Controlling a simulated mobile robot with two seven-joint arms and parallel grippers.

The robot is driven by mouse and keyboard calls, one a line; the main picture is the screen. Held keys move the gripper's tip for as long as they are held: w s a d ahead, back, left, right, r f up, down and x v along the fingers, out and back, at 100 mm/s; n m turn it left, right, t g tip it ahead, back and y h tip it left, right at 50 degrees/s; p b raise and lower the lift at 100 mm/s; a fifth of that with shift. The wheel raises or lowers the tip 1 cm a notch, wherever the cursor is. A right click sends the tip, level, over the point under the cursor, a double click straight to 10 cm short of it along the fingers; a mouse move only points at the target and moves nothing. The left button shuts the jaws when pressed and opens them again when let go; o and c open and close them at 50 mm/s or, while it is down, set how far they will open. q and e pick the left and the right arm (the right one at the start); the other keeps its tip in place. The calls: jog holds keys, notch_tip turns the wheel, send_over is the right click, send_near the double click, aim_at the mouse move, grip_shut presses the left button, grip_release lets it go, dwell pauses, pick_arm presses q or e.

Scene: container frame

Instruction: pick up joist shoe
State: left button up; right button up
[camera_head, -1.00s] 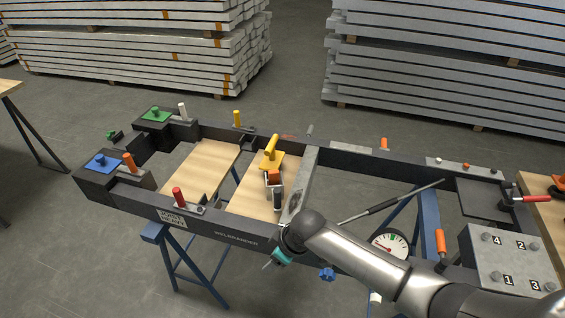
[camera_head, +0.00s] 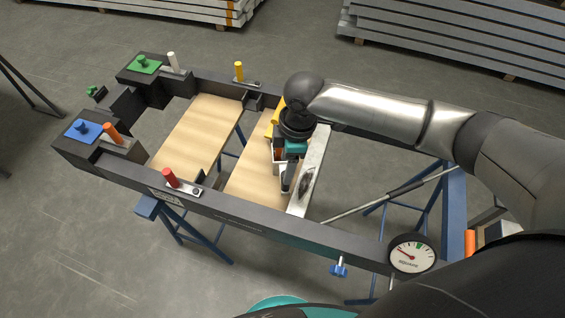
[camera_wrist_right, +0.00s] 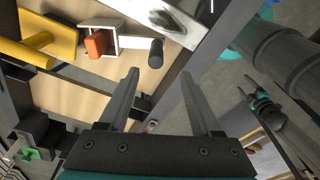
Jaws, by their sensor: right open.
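A small pale open-sided metal bracket (camera_wrist_right: 100,36) with an orange block (camera_wrist_right: 98,43) and a dark round grip (camera_wrist_right: 155,52) lies on the wooden board; I take it for the joist shoe. In the head view my right arm partly covers it, and its pale side (camera_head: 277,168) shows. My right gripper (camera_wrist_right: 158,78) is open, with nothing between its fingers. In the wrist view the bracket lies beyond the fingertips and to their left, apart from them. In the head view the gripper (camera_head: 288,178) hangs over the board.
A yellow-handled tool (camera_wrist_right: 45,40) lies beside the bracket. A grey metal bar (camera_head: 312,175) crosses the frame close by. The dark frame's front rail (camera_head: 240,217) carries a red peg (camera_head: 170,178) and a round gauge (camera_head: 412,253). The left wooden board (camera_head: 200,135) is clear.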

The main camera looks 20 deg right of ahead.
aim_at(283, 166)
jog(key=f, duration=0.3)
jog(key=shift+w+a+f, duration=0.1)
jog(key=shift+a, duration=0.1)
jog(key=shift+f+b, duration=0.3)
jog(key=shift+f, duration=0.55)
jog(key=f, duration=0.1)
jog(key=f+b, duration=0.1)
jog(key=f, duration=0.2)
jog(key=shift+w+a+f, duration=0.1)
jog(key=shift+w+f, duration=0.15)
pick_arm(q)
jog(key=shift+w+f, duration=0.9)
jog(key=shift+f, duration=0.1)
pick_arm(e)
jog(key=shift+c, duration=1.4)
pick_arm(q)
jog(key=shift+s, duration=0.2)
pick_arm(e)
grip_shut()
